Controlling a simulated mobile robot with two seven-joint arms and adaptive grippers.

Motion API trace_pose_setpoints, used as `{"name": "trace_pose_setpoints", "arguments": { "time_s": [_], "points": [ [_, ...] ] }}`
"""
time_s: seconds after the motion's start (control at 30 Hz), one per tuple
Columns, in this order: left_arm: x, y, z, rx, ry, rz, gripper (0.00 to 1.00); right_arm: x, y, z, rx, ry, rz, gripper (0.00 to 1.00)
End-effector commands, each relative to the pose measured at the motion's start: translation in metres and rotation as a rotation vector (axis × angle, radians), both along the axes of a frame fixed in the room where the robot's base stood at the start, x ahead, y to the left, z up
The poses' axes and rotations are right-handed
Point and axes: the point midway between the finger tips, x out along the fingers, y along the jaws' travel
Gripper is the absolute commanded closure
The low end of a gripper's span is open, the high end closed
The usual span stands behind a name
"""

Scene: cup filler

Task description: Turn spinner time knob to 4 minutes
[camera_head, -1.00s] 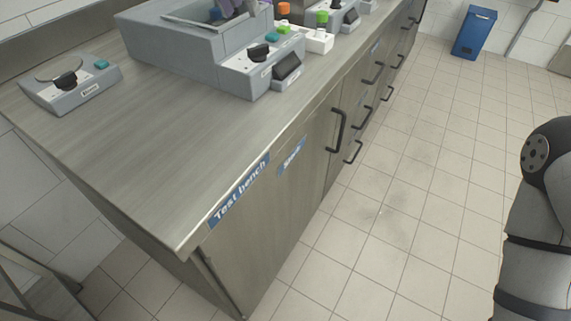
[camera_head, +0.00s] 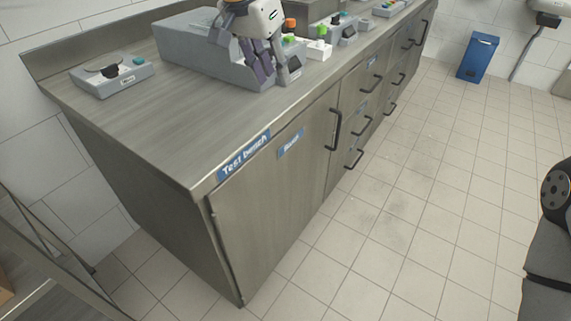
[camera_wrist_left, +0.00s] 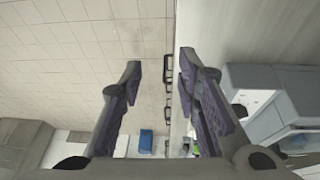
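A large grey machine (camera_head: 190,50), which looks like the spinner, stands on the bench in the head view. Its label is too small to read. My left gripper (camera_head: 263,80) hangs in front of its control panel, fingers pointing down, and hides the knob there. I cannot tell whether it touches the machine. In the left wrist view the left gripper (camera_wrist_left: 160,72) has its two fingers wide apart with nothing between them. Part of a grey device (camera_wrist_left: 262,112) shows there beyond the right finger. My right gripper is out of view.
A smaller grey box (camera_head: 112,78) with a black dial and teal button sits at the bench's left. A white block with a green-topped item (camera_head: 320,44) stands right of the machine. The bench top (camera_head: 165,125) is clear in front. Handles stick out from the cabinet fronts.

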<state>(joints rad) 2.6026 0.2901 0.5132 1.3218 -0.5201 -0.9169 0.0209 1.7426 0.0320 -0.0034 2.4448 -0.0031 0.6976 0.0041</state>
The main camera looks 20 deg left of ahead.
Motion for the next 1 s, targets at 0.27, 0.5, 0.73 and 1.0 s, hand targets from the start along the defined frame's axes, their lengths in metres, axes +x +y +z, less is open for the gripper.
{"name": "trace_pose_setpoints", "arguments": {
  "time_s": [0.27,0.5,0.73,1.0],
  "points": [
    [-0.016,-0.015,-0.067,-0.029,0.064,-0.008,0.70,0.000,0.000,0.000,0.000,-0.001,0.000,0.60],
    [-0.038,-0.025,-0.123,-0.058,0.118,-0.003,0.70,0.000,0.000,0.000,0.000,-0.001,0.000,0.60],
    [-0.055,-0.031,-0.155,-0.074,0.150,0.006,0.70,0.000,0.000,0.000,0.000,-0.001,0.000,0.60],
    [-0.058,-0.031,-0.161,-0.078,0.155,0.009,0.70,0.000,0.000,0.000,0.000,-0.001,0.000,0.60]
  ]
}}
